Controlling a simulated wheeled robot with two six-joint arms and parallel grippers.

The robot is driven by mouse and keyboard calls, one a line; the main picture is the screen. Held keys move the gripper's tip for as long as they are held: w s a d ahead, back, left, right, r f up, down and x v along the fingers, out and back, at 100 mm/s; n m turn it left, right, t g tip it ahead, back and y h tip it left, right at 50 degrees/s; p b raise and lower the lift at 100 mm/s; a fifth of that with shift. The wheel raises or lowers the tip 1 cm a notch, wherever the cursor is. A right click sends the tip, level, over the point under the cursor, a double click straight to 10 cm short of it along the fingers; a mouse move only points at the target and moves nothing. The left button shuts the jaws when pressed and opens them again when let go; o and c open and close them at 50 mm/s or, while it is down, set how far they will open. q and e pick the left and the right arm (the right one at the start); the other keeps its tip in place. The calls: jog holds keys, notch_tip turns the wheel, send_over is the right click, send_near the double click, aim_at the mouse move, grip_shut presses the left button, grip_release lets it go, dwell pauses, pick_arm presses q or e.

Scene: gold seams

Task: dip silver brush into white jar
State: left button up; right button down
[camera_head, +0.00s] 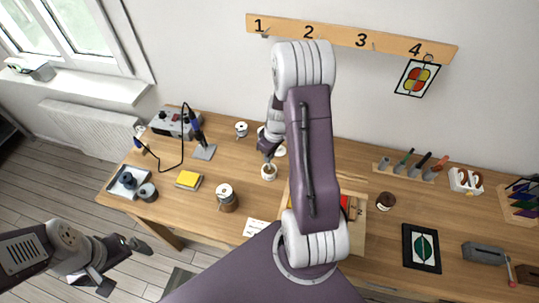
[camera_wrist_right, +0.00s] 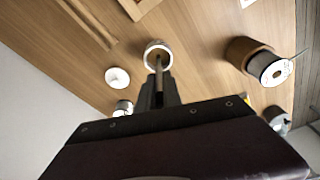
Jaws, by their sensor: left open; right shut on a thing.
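The white jar (camera_head: 269,172) stands on the wooden table in the head view. In the right wrist view its round rim (camera_wrist_right: 157,46) lies straight ahead of the fingers. My right gripper (camera_wrist_right: 158,92) is shut on the brush (camera_wrist_right: 159,72), a thin shaft pointing at the jar's mouth. The brush's tip overlaps the jar's opening; I cannot tell how deep it is. In the head view my right gripper (camera_head: 267,155) is just above the jar, and the brush is too small to make out. My left gripper (camera_head: 122,266) is open and empty at the lower left, off the table.
A spool on a brown holder (camera_head: 227,199) and a yellow pad (camera_head: 188,179) stand left of the jar. A soldering station (camera_head: 172,124) is at the back left. A dark cup (camera_head: 385,201) and a tool rack (camera_head: 408,171) are to the right. My right arm hides the middle.

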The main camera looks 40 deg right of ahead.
notch_tip(320, 180, up, 6)
jog(key=p, duration=0.4)
jog(key=shift+p, duration=0.35)
